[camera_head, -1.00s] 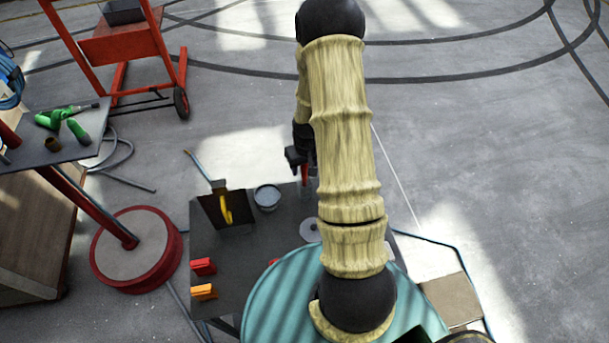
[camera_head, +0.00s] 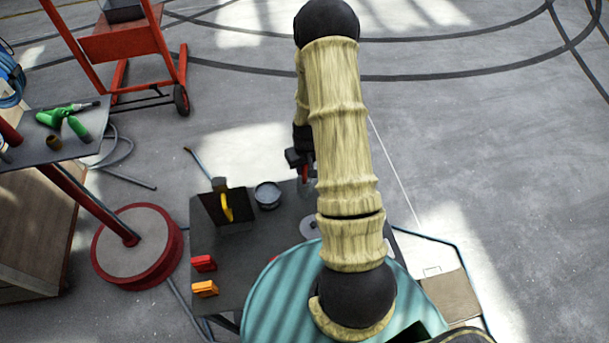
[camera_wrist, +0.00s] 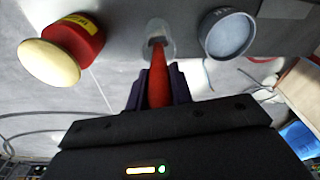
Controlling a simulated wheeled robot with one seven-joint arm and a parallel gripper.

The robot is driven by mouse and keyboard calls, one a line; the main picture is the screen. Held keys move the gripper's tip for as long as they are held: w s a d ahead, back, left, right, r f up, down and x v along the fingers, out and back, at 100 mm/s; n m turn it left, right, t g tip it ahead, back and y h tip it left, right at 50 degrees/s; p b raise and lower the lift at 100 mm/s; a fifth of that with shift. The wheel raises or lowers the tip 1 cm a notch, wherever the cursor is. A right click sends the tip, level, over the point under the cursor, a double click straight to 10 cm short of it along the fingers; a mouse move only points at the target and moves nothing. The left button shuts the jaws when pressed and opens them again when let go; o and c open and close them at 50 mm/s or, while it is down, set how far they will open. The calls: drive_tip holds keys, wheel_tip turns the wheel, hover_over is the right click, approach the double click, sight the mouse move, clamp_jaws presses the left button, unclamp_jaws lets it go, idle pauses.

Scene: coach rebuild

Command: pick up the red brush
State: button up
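The red brush (camera_wrist: 159,82) stands with its handle toward my wrist camera and its far end in a clear glass (camera_wrist: 158,36). My gripper (camera_wrist: 159,88) has one dark finger on each side of the red handle. The fingers lie close against it with no clear gap, so it looks shut on the handle. In the head view, my gripper (camera_head: 300,158) is above the far right part of the dark table (camera_head: 262,240), partly behind my arm. A bit of red brush (camera_head: 305,173) shows just below the gripper. The glass is hardly visible there.
A round grey tin (camera_head: 267,195) stands left of the brush, near an open dark box (camera_head: 228,208) with a yellow item. A red block (camera_head: 203,263) and an orange block (camera_head: 204,289) lie nearer.

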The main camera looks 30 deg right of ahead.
clamp_jaws()
drive_tip(key=shift+w+r, duration=0.1)
drive_tip(key=shift+r, duration=0.5)
wheel_tip(320, 180, up, 9)
drive_tip(key=b, duration=0.2)
drive_tip(key=shift+b, duration=0.3)
drive_tip(key=shift+f, duration=0.15)
idle(0.4)
